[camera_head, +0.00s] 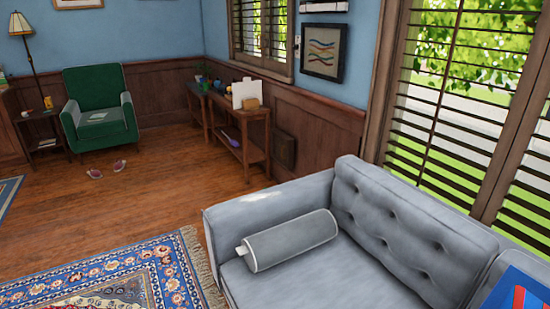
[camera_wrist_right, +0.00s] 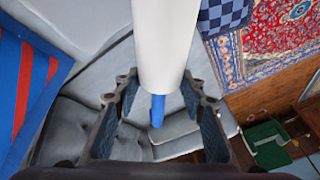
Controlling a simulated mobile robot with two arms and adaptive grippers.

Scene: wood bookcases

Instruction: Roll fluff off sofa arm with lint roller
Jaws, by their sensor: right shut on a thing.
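The grey sofa (camera_head: 400,235) fills the lower right of the head view. Its sofa arm (camera_head: 255,208) is on the far left side, with a grey bolster cushion lying on the seat against it. In the right wrist view, my right gripper (camera_wrist_right: 157,105) is shut on the lint roller, which has a thick white roll (camera_wrist_right: 165,45) and a blue handle (camera_wrist_right: 158,112). It holds the roller above the sofa (camera_wrist_right: 75,130). Neither gripper shows in the head view, and my left gripper is in no view.
The bolster (camera_head: 292,240) lies across the seat by the arm. A red and blue striped cushion (camera_head: 522,292) is at the near right. A patterned rug (camera_head: 140,275) and open wood floor lie left of the sofa. A green armchair (camera_head: 98,105) and console tables stand farther back.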

